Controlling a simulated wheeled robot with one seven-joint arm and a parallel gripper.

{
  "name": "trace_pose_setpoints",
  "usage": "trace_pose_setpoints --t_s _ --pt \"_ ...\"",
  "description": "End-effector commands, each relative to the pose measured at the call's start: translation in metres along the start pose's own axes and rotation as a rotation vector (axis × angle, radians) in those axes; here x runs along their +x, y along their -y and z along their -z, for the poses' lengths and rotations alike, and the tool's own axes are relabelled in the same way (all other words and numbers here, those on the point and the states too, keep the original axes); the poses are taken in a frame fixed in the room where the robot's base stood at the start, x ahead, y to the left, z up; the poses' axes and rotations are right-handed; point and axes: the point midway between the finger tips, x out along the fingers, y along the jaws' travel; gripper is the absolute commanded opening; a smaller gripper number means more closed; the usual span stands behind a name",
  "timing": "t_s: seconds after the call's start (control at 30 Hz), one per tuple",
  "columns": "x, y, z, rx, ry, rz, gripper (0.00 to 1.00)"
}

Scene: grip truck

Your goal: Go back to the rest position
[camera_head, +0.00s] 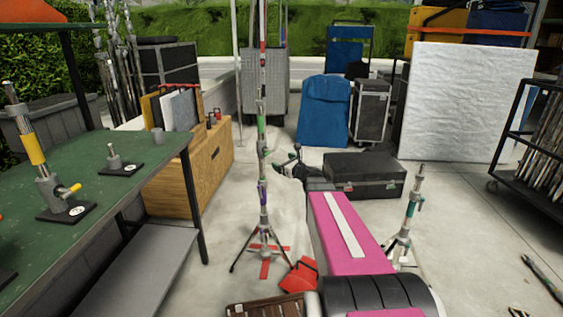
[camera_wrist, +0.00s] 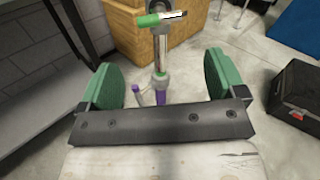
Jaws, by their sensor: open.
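My gripper (camera_wrist: 163,78) is open, with its two green pads wide apart and nothing pressed between them. A tall light stand (camera_head: 263,195) on tripod legs stands upright in front of me, over a red cross mark on the floor. In the wrist view, the stand's pole (camera_wrist: 160,56) shows between the two pads, apart from both. I cannot tell how deep it is between them. In the head view, my gripper (camera_head: 290,163) is small and dark, close to the right of the pole, at the end of my pink arm.
A green-topped table (camera_head: 110,182) with metal fittings is at left, and a wooden crate (camera_head: 205,170) is behind it. A black case (camera_head: 364,178) lies beyond my arm. A shorter stand (camera_head: 410,210) and a red sandbag (camera_head: 300,275) are near my arm. Floor at right is mostly clear.

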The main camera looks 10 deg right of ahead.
Motion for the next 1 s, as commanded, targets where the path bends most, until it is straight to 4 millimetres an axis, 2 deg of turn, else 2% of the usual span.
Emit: trace_pose_setpoints --t_s 0.17,0.27,0.37,0.57,0.8,1.0 --pt "0.000 -0.001 0.000 -0.008 -0.003 -0.004 0.89" --pt "-0.001 -0.011 0.004 -0.062 -0.020 -0.034 0.89" --pt "-0.004 -0.033 0.011 -0.182 -0.058 -0.104 0.89" --pt "-0.020 -0.095 0.040 -0.558 -0.157 -0.349 0.89" --pt "-0.063 -0.163 0.088 -1.051 -0.253 -0.751 0.89" --pt "-0.115 -0.196 0.126 -1.416 -0.292 -1.142 0.89"
